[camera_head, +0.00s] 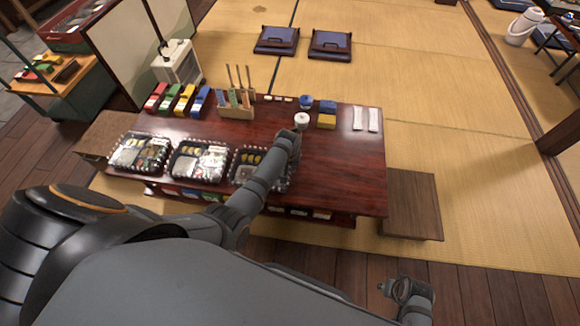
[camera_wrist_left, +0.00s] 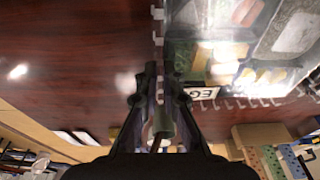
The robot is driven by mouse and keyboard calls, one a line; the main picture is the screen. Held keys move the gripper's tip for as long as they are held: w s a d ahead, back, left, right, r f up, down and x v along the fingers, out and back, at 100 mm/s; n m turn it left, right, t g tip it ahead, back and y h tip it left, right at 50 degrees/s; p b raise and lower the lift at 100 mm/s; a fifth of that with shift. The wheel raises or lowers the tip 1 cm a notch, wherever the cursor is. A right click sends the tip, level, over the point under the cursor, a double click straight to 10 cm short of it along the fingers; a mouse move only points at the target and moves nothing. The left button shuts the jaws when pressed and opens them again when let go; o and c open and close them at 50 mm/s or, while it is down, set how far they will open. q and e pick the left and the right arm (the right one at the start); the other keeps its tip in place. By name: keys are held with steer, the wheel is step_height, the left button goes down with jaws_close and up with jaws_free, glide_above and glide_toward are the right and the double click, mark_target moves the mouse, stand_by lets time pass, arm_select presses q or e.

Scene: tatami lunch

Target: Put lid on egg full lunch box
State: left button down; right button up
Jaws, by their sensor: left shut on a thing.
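My left gripper (camera_head: 297,131) reaches over the table beside the third lunch box (camera_head: 245,168), which my arm partly hides. In the left wrist view my left gripper (camera_wrist_left: 160,78) has its fingers close together at the edge of a clear, notched-edge sheet that looks like the lid (camera_wrist_left: 215,80). The lid seems to lie over a box of food with a label reading "EG" (camera_wrist_left: 202,93). Whether it is seated on the rim I cannot tell. My right gripper (camera_head: 405,290) is low at the right, away from the table; its fingers are too small to judge.
Two filled lunch boxes, one at the far left (camera_head: 140,153) and one beside it (camera_head: 199,161), stand in the row. Coloured cartons (camera_head: 178,99), a wooden holder (camera_head: 236,111) and a white cup (camera_head: 301,119) stand behind.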

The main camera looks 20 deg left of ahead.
arm_select(q)
steer(key=shift+f, duration=0.2)
stand_by(0.4)
steer(key=c, duration=0.9)
jaws_free()
steer(key=shift+o, duration=0.2)
